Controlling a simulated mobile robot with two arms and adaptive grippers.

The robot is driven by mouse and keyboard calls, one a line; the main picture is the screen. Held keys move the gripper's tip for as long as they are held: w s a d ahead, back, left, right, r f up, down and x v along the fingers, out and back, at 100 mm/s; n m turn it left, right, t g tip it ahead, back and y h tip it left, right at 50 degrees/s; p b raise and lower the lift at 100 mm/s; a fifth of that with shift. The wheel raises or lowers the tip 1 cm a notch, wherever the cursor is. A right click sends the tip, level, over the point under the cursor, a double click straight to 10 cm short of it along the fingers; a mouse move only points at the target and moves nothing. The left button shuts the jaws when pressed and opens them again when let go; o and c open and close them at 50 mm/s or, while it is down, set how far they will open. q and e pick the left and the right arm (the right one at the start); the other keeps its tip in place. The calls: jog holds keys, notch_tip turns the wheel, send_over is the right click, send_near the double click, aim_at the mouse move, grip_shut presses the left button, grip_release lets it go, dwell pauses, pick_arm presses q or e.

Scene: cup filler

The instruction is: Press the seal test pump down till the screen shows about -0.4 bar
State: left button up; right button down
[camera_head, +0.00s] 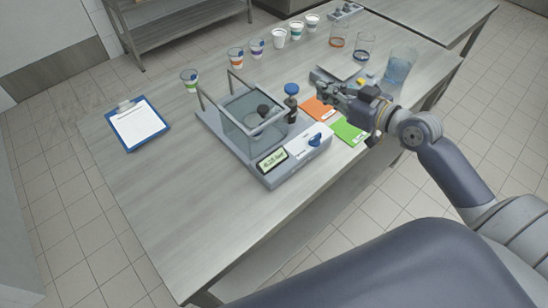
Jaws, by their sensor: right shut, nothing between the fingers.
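The seal tester (219,123) stands on the table, a grey base with a clear chamber (240,118) and a dark round part inside it. A pump with a blue round knob (291,88) on a black body stands upright at the chamber's right rear. The screen (272,161) on the tester's front shows dark characters, too small to read surely. A blue lever-like knob (315,140) sits right of the screen. My right gripper (323,89) is shut and empty, to the right of the pump knob and apart from it in the picture. My left gripper is out of view.
Orange (315,110) and green (349,132) cards lie below my right gripper. Several cups stand along the back edge, with glasses (364,46) and a clear jug (398,68) at the right. A clipboard (137,124) lies at the left. The table's front left is clear.

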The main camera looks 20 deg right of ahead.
jog(key=w+a+r+n+g+y, duration=0.25)
jog(key=w+a+r, duration=0.2)
jog(key=a, duration=0.25)
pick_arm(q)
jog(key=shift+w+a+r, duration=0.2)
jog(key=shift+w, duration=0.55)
pick_arm(e)
jog(key=d+r+m+g+h, duration=0.2)
jog(key=d+r+g+h, duration=0.1)
jog(key=d, duration=0.3)
jog(key=shift+s+d+r+m+h, duration=0.15)
jog(key=shift+d+r+m+h, duration=0.2)
jog(key=shift+r+h, duration=0.35)
jog(key=shift+a+f+g, duration=0.1)
jog(key=shift+g, duration=0.15)
jog(key=p, duration=0.3)
send_over(295, 88)
notch_tip(295, 88, down, 7)
jog(key=shift+r, duration=0.1)
notch_tip(295, 88, down, 4)
jog(key=shift+r+p, duration=0.25)
jog(key=shift+p, duration=0.2)
jog(key=shift+f, duration=0.3)
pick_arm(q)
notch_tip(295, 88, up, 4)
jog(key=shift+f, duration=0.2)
pick_arm(e)
jog(key=shift+f, duration=0.1)
